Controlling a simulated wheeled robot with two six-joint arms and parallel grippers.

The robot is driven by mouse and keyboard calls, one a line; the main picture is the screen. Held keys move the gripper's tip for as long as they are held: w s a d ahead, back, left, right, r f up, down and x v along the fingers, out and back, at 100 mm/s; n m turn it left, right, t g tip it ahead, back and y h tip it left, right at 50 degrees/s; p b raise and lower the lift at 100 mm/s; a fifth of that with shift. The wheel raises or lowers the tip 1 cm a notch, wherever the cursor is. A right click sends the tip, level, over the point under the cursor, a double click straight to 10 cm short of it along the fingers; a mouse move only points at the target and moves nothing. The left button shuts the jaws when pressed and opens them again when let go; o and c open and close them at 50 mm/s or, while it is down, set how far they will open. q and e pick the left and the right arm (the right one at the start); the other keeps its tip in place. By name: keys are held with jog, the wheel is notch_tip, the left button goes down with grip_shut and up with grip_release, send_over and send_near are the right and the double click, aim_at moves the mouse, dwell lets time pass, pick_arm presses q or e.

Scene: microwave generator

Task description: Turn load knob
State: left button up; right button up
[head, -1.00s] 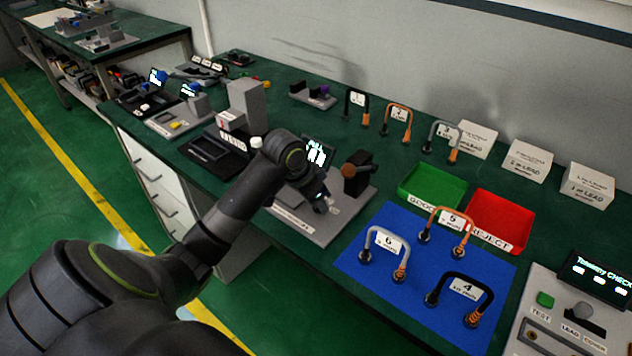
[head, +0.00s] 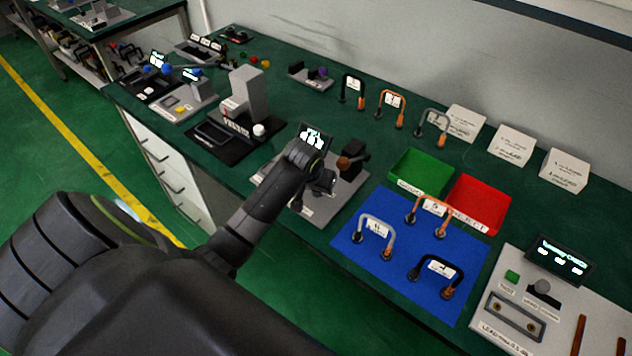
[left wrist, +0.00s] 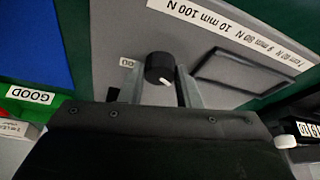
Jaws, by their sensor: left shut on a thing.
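The load knob (left wrist: 160,68) is a black round knob with a white pointer mark, on a grey plate in the left wrist view. My left gripper (left wrist: 162,84) has one finger on each side of it and is shut on it. In the head view my left gripper (head: 323,187) is low over the grey tester base (head: 347,194), and the knob is hidden behind it. A lit display (head: 314,137) stands behind my wrist. A printed scale label (left wrist: 232,27) with millimetre and newton values lies on the plate. My right gripper is not in view.
A black clamp with a brown round end (head: 345,162) stands right of my wrist. A blue mat (head: 372,268) with several cable loops lies to the right. Green (head: 420,172) and red (head: 480,203) trays stand behind it. A grey press (head: 248,95) stands to the left.

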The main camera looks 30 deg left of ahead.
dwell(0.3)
pick_arm(q)
jog(key=o, duration=1)
jog(key=shift+p+v, duration=1.2)
jog(key=shift+v, duration=7.55)
